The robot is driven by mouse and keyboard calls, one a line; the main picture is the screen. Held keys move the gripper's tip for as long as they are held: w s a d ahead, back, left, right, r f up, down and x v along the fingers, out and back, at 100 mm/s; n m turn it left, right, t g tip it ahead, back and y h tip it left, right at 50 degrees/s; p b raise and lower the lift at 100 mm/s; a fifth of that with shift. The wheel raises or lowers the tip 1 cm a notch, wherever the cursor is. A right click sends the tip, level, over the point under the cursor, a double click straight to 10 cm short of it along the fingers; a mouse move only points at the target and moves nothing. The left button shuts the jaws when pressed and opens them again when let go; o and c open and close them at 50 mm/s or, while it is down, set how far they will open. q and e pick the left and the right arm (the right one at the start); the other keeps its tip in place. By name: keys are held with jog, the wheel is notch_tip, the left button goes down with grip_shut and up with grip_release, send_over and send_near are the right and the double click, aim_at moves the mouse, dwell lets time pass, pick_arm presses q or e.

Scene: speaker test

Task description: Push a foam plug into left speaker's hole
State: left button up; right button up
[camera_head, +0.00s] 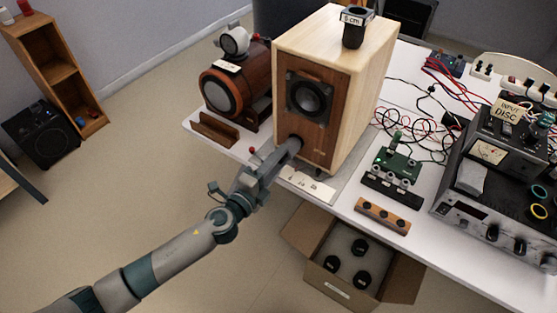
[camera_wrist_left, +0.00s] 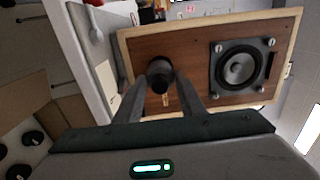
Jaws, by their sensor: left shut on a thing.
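A pale wooden box speaker (camera_head: 365,100) with a brown front stands upright on the table. Its black driver cone is in the upper front, and also shows in the left wrist view (camera_wrist_left: 239,66). My left gripper (camera_head: 294,145) is at the lower part of this front. It is shut on a dark foam plug (camera_wrist_left: 160,77), which shows between the fingers in the left wrist view. The plug is at the hole area and covers it, so I cannot tell how far in it sits. My right gripper is not in view.
A round brown speaker (camera_head: 221,92) stands to the left, behind a small wooden block (camera_head: 215,130). A black cup-like piece (camera_head: 354,29) labelled "6 cm" is on the box speaker. An open carton (camera_head: 310,257) holds black plugs below the table edge. Circuit board (camera_head: 397,163) and cables lie right.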

pick_arm(q)
jog(key=shift+b+x, duration=0.3)
jog(key=shift+x, duration=2.25)
dwell(1.2)
jog(key=o, duration=1.2)
